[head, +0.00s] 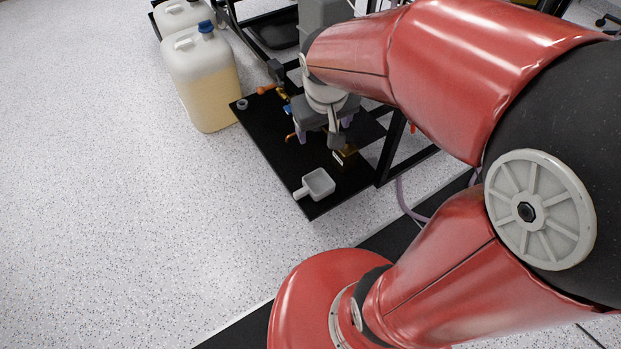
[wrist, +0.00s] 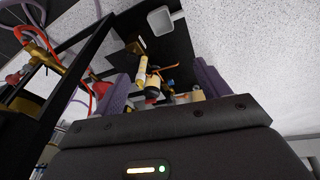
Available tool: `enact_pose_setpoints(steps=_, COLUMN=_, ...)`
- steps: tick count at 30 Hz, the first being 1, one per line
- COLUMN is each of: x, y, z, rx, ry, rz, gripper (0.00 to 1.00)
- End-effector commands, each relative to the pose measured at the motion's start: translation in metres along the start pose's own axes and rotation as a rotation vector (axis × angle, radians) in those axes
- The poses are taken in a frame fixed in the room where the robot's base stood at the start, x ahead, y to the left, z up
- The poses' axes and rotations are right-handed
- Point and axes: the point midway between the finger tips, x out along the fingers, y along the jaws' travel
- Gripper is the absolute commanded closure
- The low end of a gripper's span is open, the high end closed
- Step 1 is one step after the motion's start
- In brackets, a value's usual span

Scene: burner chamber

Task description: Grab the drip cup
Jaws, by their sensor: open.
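The drip cup (head: 319,183) is a small, light grey, square open cup with a short handle pointing left. It stands upright near the front corner of a black platform (head: 283,150). In the wrist view the drip cup (wrist: 160,21) shows at the top centre, beyond the fingers. My gripper (head: 322,130) is over the platform, behind the cup in the head view and apart from it. In the wrist view my gripper (wrist: 160,78) has its purple fingers wide apart, with nothing held between them. Part of the gripper is hidden by my arm in the head view.
A brass-coloured block (head: 345,155) stands on the platform behind the cup. Orange and brass fittings (head: 268,90) lie at the platform's far left. A large jug (head: 203,80) stands left of the platform. A black frame (head: 391,148) rises at its right. The floor in front is clear.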

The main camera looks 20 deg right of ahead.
Motion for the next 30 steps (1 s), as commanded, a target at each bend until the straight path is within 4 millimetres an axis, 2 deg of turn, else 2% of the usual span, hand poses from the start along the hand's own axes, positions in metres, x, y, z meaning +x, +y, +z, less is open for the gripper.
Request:
enact_pose_setpoints(steps=1, x=0.04, y=-0.004, z=-0.006, rx=-0.024, ry=-0.041, rz=-0.005, gripper=0.25)
enact_pose_setpoints(steps=3, x=0.081, y=-0.01, z=-0.015, rx=-0.055, ry=-0.08, rz=-0.015, gripper=0.25)
enact_pose_setpoints(steps=9, x=0.197, y=-0.033, z=-0.025, rx=-0.131, ry=-0.177, rz=-0.067, gripper=0.25)
enact_pose_setpoints(steps=12, x=0.242, y=-0.044, z=-0.023, rx=-0.157, ry=-0.212, rz=-0.095, gripper=0.25)
enact_pose_setpoints(steps=15, x=0.274, y=-0.052, z=-0.02, rx=-0.173, ry=-0.233, rz=-0.118, gripper=0.25)
enact_pose_setpoints(steps=18, x=0.292, y=-0.058, z=-0.017, rx=-0.181, ry=-0.246, rz=-0.132, gripper=0.25)
enact_pose_setpoints(steps=30, x=0.33, y=-0.062, z=-0.006, rx=-0.185, ry=-0.251, rz=-0.138, gripper=0.25)
